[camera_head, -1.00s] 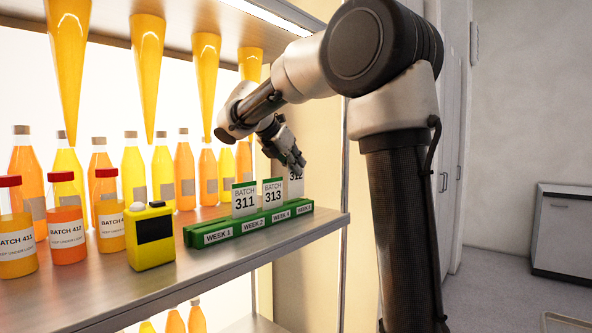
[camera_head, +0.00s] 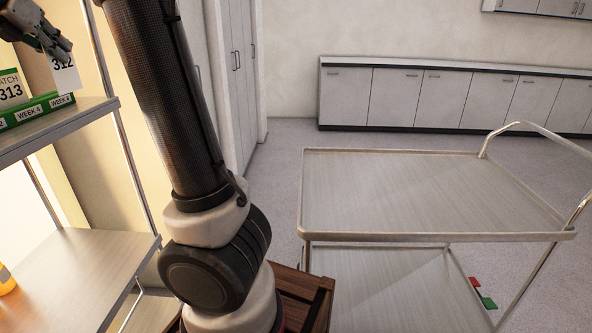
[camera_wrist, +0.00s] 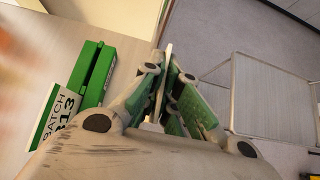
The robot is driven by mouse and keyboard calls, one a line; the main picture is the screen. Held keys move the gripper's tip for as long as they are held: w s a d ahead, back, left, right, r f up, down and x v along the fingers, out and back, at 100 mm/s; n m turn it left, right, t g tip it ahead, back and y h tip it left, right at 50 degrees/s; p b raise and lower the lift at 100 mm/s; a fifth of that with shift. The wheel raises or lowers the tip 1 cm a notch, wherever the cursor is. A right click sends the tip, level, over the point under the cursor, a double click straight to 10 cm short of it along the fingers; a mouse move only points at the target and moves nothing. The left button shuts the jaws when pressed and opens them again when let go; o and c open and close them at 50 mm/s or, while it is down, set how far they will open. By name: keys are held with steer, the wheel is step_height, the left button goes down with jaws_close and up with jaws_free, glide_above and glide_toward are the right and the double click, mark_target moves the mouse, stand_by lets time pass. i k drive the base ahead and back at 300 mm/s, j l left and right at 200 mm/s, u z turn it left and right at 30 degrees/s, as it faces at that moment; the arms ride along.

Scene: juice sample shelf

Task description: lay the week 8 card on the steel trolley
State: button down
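My gripper (camera_head: 45,35) is at the upper left of the head view, its fingers closed on a white card marked 312 (camera_head: 65,78). In the wrist view the card (camera_wrist: 164,78) shows edge-on between the green-padded fingers. The card is at the right end of the green rack (camera_head: 30,112), by its last week label, whose digit is too small to read surely. I cannot tell whether its lower edge is clear of the slot. The steel trolley (camera_head: 430,190) stands at right with a bare top tray.
The card marked 313 (camera_head: 11,90) stands in the rack beside the held card. The rack is on the shelf (camera_head: 85,115), whose post stands at its right edge. A red and green item (camera_head: 485,295) lies low by the trolley. Floor separates shelf and trolley.

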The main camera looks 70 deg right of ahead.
mark_target(338, 213)
steer(key=k+j+z, duration=0.15)
steer(key=k, duration=0.9)
steer(key=z, duration=1.05)
